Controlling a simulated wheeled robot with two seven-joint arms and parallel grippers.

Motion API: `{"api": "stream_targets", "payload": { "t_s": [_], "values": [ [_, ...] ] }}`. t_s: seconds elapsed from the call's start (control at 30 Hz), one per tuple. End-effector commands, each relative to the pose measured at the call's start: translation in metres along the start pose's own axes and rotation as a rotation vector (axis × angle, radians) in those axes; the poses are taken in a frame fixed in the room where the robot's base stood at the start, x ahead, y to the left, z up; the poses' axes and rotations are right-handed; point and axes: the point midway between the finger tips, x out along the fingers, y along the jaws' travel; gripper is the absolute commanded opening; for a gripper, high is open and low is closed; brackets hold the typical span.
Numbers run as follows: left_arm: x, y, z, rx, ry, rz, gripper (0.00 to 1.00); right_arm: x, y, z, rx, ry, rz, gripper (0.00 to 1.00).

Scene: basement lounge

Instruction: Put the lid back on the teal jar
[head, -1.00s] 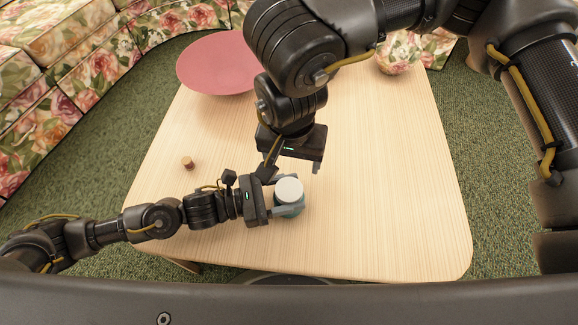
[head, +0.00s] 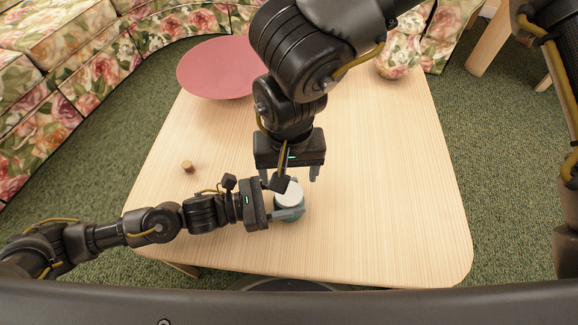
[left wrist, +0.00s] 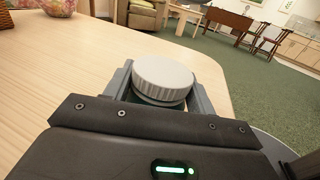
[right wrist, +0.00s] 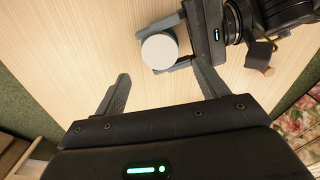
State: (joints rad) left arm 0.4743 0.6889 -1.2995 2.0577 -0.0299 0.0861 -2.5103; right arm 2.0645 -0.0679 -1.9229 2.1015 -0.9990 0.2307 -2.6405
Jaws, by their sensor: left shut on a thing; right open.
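The teal jar (head: 291,214) stands upright near the front of the wooden table. The white ribbed lid (head: 289,193) sits on its top; it also shows in the left wrist view (left wrist: 163,78) and the right wrist view (right wrist: 159,51). I cannot tell whether the lid is screwed down. My left gripper (head: 287,212) comes from the left and is shut on the jar's body, below the lid. My right gripper (head: 290,176) is open and empty, pointing down above and just behind the jar. In the right wrist view the lid lies beyond its fingertips (right wrist: 163,84), apart from them.
A small cork (head: 187,166) lies on the table (head: 390,200) to the left. A wide red dish (head: 217,68) stands at the back left. A rounded floral thing (head: 397,62) is at the back right. Floral sofas (head: 60,70) line the left. The table's right side is clear.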

Motion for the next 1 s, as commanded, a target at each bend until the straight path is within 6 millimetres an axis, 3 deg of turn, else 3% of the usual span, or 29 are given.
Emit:
{"api": "stream_targets", "payload": {
  "t_s": [0.43,0.87,1.0],
  "values": [
    [0.000,0.000,0.000,0.000,-0.001,0.000,0.00,0.061,0.000,0.000,0.001,-0.001,0.001,0.73],
    [0.000,0.000,0.000,0.000,-0.001,0.000,0.00,0.069,0.000,0.000,0.001,0.001,0.001,0.73],
    [0.000,0.000,0.000,0.000,-0.001,0.000,0.00,0.069,0.000,0.000,0.001,0.001,0.001,0.57]
  ]
}}
